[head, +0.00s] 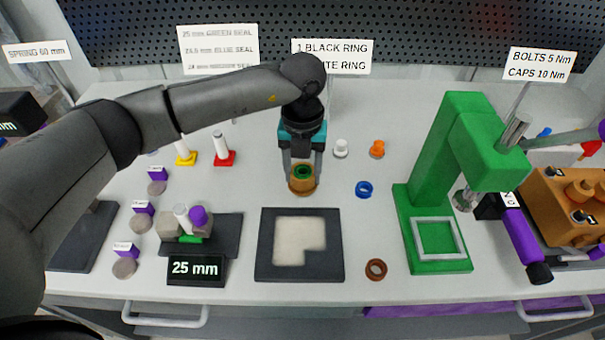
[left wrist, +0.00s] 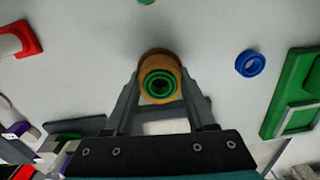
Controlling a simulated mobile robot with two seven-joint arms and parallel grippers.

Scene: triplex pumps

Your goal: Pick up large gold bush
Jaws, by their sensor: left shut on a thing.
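The large gold bush (head: 302,184) is an orange-gold cylinder with a green ring inside its top. It stands upright near the middle of the white table, behind the black square mat. My left gripper (head: 303,172) comes down from above, with its fingers on either side of the bush, shut on it. In the left wrist view the bush (left wrist: 160,80) sits between the two fingertips (left wrist: 160,88), its green ring facing the camera. I cannot tell whether the bush touches the table. My right gripper is not clearly in view.
A black mat with a pale inset (head: 265,250) lies in front. A blue ring (head: 364,188) and a brown ring (head: 376,269) lie to the right. White (head: 341,148) and orange (head: 377,149) small parts stand behind. A green press (head: 450,170) stands at right, a "25 mm" display (head: 195,270) at left.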

